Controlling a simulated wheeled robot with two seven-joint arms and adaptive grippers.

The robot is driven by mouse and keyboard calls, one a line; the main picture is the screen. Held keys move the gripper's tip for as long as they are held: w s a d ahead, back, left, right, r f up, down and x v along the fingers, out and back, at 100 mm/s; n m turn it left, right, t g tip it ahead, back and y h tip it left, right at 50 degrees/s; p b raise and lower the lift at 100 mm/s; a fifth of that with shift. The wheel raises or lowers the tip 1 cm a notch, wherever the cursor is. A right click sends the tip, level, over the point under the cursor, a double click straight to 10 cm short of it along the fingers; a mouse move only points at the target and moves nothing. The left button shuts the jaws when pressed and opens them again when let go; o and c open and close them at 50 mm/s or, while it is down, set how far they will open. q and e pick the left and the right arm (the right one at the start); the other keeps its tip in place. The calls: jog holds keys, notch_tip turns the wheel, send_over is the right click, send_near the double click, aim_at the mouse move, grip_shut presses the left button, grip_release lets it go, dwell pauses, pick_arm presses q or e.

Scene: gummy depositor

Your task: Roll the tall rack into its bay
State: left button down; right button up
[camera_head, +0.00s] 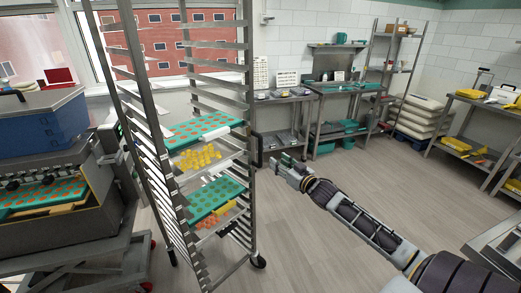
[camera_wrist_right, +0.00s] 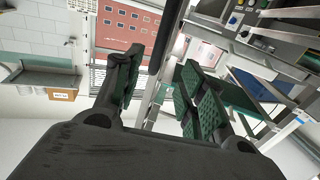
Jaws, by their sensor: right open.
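The tall rack (camera_head: 164,150) is a metal frame on casters, standing upright left of centre in the head view. Its shelves hold teal trays (camera_head: 203,130) of orange pieces and a tray of yellow pieces. A black handle (camera_head: 258,150) sticks out from its right post. My right gripper (camera_head: 281,162) is just right of this handle, fingers toward the rack. In the right wrist view, the gripper (camera_wrist_right: 165,88) is open, and a dark bar, probably the handle (camera_wrist_right: 166,40), shows between its fingers. I cannot tell whether they touch. The bay is not identifiable. My left gripper is out of view.
A depositor machine (camera_head: 50,190) with a blue bin (camera_head: 40,125) stands close on the rack's left. Another bench (camera_head: 470,125) is at right. The middle floor (camera_head: 310,235) is clear.

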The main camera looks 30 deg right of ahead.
jog(key=shift+w, duration=0.2)
send_over(260, 164)
jog(key=shift+w+d, duration=0.35)
jog(key=shift+d, duration=0.05)
dwell(1.8)
grip_shut()
dwell(0.4)
